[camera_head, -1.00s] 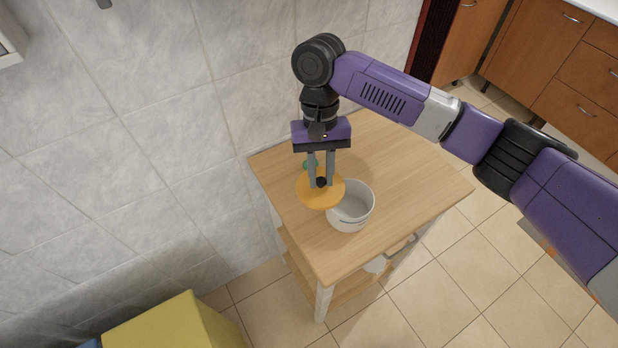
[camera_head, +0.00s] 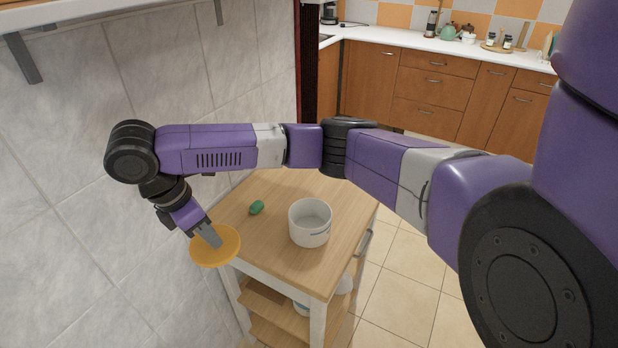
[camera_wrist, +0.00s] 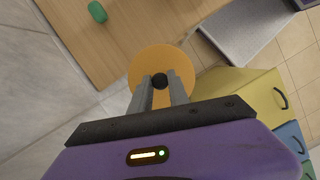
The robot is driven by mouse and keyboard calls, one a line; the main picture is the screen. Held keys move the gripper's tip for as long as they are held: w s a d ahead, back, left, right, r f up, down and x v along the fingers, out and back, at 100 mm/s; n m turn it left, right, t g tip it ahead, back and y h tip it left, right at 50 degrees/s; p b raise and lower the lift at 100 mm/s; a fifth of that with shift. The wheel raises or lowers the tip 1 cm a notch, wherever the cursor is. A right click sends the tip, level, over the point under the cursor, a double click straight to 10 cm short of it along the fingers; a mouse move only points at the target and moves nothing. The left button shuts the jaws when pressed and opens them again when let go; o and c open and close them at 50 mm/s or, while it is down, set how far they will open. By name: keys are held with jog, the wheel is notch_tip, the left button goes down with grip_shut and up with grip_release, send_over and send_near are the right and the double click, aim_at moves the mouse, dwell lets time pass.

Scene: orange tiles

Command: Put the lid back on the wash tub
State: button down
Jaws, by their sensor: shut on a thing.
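The wash tub (camera_head: 310,224) is a white round pot standing upright on the wooden cart top, and its open top faces up. The lid (camera_head: 226,250) is a flat orange disc with a small black knob (camera_wrist: 160,81). My gripper (camera_head: 214,240) is shut on the knob and holds the lid. In the head view the lid is left of the tub, by the cart's left front edge and apart from the tub. The wrist view shows the lid (camera_wrist: 148,66) beyond my fingers, but no tub.
A small green object (camera_head: 257,207) lies on the cart top (camera_head: 283,264) left of the tub; it also shows in the wrist view (camera_wrist: 97,12). The tiled wall (camera_head: 60,240) is close on the left. A yellow cabinet (camera_wrist: 235,95) shows in the wrist view. A kitchen counter stands behind.

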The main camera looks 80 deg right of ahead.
jog(key=s+d+r+n+t, duration=0.2)
jog(key=s+d+r+n, duration=0.1)
jog(key=s+d+n, duration=0.55)
jog(key=s+d+r+n+t, duration=0.2)
jog(key=s+d+r+n, duration=0.1)
jog(key=s+d+n, duration=0.6)
notch_tip(320, 180, down, 6)
jog(key=a+b, duration=0.1)
jog(key=b, duration=0.4)
jog(key=shift+n+y+b, duration=0.35)
jog(key=shift+y, duration=0.05)
jog(key=shift+b, duration=0.45)
dwell(0.9)
jog(key=shift+f+b, duration=0.25)
jog(key=shift+b, duration=0.4)
dwell(0.8)
dwell(0.4)
jog(key=c, duration=0.7)
grip_release()
